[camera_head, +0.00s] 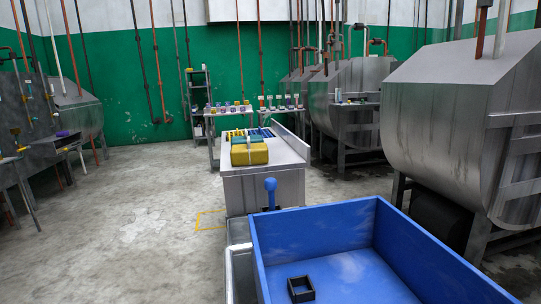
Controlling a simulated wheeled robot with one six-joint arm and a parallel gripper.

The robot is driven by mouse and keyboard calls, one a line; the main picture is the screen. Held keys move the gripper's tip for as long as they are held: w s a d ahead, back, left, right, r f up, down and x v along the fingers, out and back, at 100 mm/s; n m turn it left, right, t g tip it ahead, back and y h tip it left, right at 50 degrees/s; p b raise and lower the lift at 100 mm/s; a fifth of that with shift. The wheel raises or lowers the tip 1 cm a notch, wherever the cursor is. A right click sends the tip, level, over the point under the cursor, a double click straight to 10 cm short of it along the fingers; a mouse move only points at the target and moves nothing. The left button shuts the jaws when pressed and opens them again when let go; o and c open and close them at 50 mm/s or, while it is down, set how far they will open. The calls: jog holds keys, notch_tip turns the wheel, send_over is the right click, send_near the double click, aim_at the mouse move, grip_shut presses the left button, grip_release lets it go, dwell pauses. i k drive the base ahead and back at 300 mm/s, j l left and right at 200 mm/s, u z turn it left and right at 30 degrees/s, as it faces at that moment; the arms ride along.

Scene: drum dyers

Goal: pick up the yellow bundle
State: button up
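The yellow bundle (249,152) sits on top of a pale grey workbench (262,188) in the middle of the view, close to the bench's near end. It is a blocky yellow shape, with a darker strip across its upper part. It stands well away from the camera, beyond a blue bin. Its underside and far side are hidden. My gripper does not show in this view.
A large open blue bin (405,232) fills the lower right, with a small black open frame (300,288) inside. A blue knob (270,192) stands behind its left corner. Big steel drums (470,125) line the right. Grey floor (130,225) on the left is clear.

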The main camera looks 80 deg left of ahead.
aim_at(249, 154)
jog(key=u, duration=2.5)
jog(key=i+j+u, duration=0.25)
jog(key=i+u, duration=0.25)
jog(key=i, duration=0.15)
jog(key=i+j, duration=0.15)
jog(key=i, duration=0.6)
jog(key=i+j+u, duration=0.15)
jog(key=i, duration=0.65)
jog(key=i+j+z, duration=0.1)
jog(key=i+z, duration=0.2)
jog(key=z, duration=0.15)
jog(key=i+j+z, duration=0.15)
jog(key=z, duration=0.3)
jog(key=i+j+z, duration=0.55)
jog(key=j+z, duration=0.15)
jog(key=z, duration=0.2)
jog(key=i+j+z, duration=0.1)
jog(key=j+z, duration=1.25)
jog(key=i+l, duration=0.05)
